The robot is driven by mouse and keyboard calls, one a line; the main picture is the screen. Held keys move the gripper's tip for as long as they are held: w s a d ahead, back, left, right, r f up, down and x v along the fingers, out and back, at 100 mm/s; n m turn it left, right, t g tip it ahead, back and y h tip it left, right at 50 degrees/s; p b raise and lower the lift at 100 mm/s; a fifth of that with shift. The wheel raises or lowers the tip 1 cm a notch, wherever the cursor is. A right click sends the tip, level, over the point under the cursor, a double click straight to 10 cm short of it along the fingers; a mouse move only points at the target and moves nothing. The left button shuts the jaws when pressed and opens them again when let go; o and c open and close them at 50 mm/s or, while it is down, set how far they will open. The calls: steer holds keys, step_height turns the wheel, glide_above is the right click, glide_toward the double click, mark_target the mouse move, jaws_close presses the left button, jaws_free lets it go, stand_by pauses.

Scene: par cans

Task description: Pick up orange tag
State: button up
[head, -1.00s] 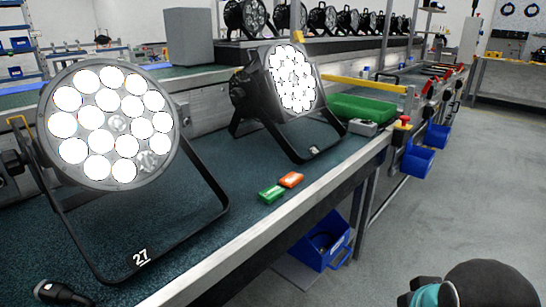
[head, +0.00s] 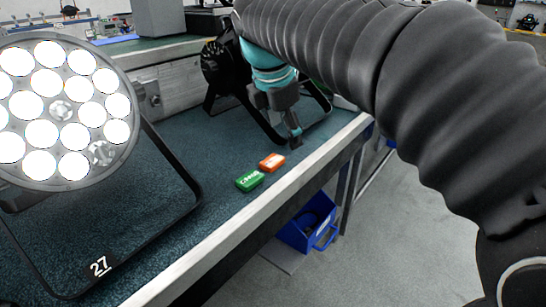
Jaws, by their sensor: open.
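The orange tag (head: 272,162) lies flat on the dark teal bench top in the head view, close to the bench's front edge. A green tag (head: 250,180) with white lettering lies just to its left and nearer to me. My gripper (head: 296,140) hangs from the arm above the bench, pointing down, a little beyond and to the right of the orange tag. It is open and apart from the tag. Its fingers are small in view, and the gap between them is hard to make out.
A lit par can (head: 60,115) on a black bracket marked 27 stands at the left. Another par can (head: 222,65) stands behind my gripper, mostly hidden by my arm. The bench's metal edge (head: 225,235) runs diagonally. A blue bin (head: 308,228) sits below the bench.

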steer(key=w+a+r+n, duration=0.1)
steer(key=w+a+n, duration=0.2)
steer(key=a+n, duration=0.2)
steer(key=b, duration=0.2)
glide_above(271, 161)
steer(key=s+a, duration=0.1)
steer(key=shift+h, duration=0.3)
step_height(271, 161, down, 8)
steer(key=shift+s+r, duration=0.15)
steer(key=shift+s+x, duration=0.2)
steer(key=shift+x, duration=2.35)
steer(key=shift+a, duration=0.15)
steer(key=c, duration=1)
